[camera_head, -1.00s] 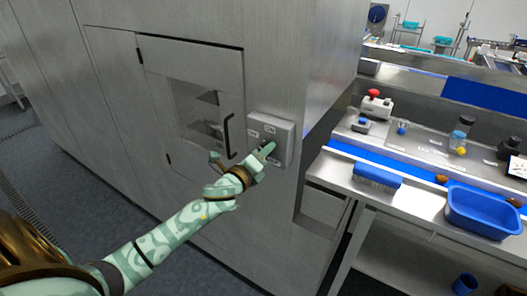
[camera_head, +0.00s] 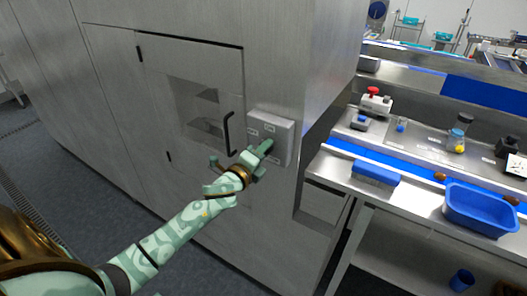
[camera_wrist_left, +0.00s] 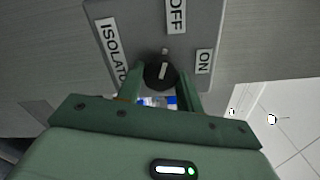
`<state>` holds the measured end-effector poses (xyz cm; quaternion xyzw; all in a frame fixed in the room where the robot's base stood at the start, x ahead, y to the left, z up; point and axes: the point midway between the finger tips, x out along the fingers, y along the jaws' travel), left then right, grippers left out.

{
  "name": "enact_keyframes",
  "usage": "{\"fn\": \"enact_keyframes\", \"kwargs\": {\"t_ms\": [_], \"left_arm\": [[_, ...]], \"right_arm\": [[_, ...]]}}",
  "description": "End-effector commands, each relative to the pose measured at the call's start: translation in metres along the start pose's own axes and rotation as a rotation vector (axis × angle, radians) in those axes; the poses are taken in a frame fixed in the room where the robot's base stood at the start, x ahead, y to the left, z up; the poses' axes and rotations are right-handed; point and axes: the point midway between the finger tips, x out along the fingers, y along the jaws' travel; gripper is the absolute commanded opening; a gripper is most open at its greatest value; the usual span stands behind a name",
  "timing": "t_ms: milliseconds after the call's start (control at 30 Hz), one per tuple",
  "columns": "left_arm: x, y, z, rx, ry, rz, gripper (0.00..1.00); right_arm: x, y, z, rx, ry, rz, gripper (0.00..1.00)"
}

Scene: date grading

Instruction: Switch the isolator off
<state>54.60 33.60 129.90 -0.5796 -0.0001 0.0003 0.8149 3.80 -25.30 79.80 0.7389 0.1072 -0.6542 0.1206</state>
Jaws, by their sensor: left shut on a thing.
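The isolator (camera_head: 283,131) is a grey box on the steel cabinet's face, right of the door handle. In the left wrist view its plate (camera_wrist_left: 139,30) carries the labels ISOLATOR, OFF and ON. Its black rotary knob (camera_wrist_left: 160,72) has a pale mark that points toward the OFF label. My left gripper (camera_head: 266,150) is at the box in the head view. In the left wrist view its two green fingers (camera_wrist_left: 160,84) are on either side of the knob, shut on it. The head view hides the knob behind the gripper. My right gripper is not in view.
A cabinet door with a window and black handle (camera_head: 228,134) is left of the box.

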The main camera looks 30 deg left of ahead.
Motion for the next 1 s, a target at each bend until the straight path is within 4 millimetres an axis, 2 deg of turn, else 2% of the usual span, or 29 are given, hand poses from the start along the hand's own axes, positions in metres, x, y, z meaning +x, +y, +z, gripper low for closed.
{"fn": "enact_keyframes", "kwargs": {"t_ms": [33,67,133,433,567,667,1000], "left_arm": [[0.000,0.000,0.001,-0.003,-0.001,0.000,0.14],[0.000,0.000,0.000,-0.003,-0.001,0.000,0.39],[0.000,0.000,0.000,-0.003,-0.001,0.000,0.58],[-0.001,0.000,0.000,-0.001,0.000,0.000,0.58],[-0.013,0.002,-0.001,0.000,0.002,0.000,0.58],[-0.034,0.002,-0.001,0.001,0.002,0.002,0.58],[-0.125,0.004,-0.001,-0.001,0.001,0.003,0.58]], "right_arm": [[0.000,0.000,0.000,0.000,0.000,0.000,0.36],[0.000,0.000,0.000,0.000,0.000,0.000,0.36],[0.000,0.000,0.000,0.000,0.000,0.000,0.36],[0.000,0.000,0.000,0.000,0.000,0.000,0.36],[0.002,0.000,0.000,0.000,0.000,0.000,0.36],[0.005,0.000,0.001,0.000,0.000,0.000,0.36],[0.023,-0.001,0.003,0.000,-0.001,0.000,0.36]]}}
